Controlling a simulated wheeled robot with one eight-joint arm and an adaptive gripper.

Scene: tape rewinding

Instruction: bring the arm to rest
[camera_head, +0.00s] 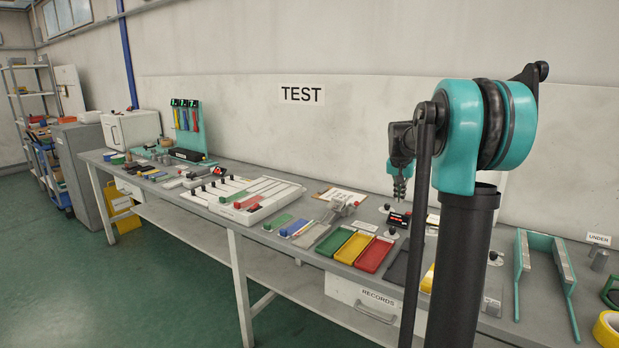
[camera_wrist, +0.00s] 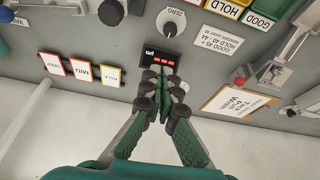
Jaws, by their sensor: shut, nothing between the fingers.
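My arm shows at the right of the head view, with its teal joint above the dark upright link. My gripper (camera_head: 400,193) hangs down over the bench (camera_head: 490,265), beyond the arm. In the wrist view my gripper (camera_wrist: 164,78) has its green-padded fingers together with nothing between them. The fingertips appear in front of a small black display box with red marks (camera_wrist: 150,56). I cannot tell how far above it they are.
Red, yellow and green trays (camera_head: 374,255) lie left of my arm. A teal stand (camera_head: 545,243) is to the right, with a yellow tape roll (camera_head: 608,330) at the edge. A clipboard (camera_wrist: 240,100) lies nearby.

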